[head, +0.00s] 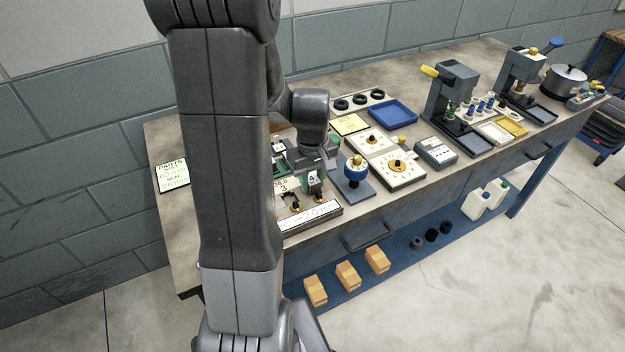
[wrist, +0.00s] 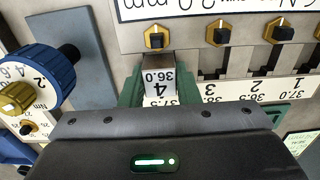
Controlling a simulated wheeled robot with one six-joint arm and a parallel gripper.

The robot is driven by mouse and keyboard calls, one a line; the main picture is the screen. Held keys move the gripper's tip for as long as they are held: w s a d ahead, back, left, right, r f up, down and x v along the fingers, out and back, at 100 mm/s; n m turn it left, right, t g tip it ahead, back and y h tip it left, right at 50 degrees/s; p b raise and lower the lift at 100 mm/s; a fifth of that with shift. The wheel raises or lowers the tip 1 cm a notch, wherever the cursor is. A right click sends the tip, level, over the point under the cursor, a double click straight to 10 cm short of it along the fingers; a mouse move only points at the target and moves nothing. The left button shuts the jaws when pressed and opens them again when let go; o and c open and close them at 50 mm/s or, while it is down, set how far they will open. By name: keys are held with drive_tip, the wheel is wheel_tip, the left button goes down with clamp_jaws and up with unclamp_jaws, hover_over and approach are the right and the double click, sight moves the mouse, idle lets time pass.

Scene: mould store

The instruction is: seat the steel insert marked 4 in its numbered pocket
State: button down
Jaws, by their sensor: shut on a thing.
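The steel insert marked 4 (wrist: 160,80) is a small block with a white label reading 4 and 36.0, upside down in the wrist view. It also shows in the head view (head: 313,177). My gripper (wrist: 160,92) is shut on it, with green fingers at its sides. The insert is at the left end of the numbered plate (wrist: 232,91), in line with the leftmost brass-and-black knob (wrist: 157,38). Slots marked 1, 2 and 3 lie to its right. Its lower end is hidden, so I cannot tell how deep it sits.
A blue dial knob (wrist: 45,72) on a grey stand is close to the left in the wrist view; it shows right of my gripper in the head view (head: 355,170). A white gauge box (head: 400,168), a blue tray (head: 392,114) and presses (head: 455,95) stand further along the bench.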

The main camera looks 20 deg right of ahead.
idle(0.3)
drive_tip(key=c, duration=0.6)
unclamp_jaws()
drive_tip(key=shift+r, duration=0.15)
drive_tip(key=shift+r+p, duration=2.85)
drive_tip(key=shift+r, duration=0.8)
drive_tip(key=shift+f, duration=0.1)
wheel_tip(320, 180, down, 7)
drive_tip(key=b, duration=0.5)
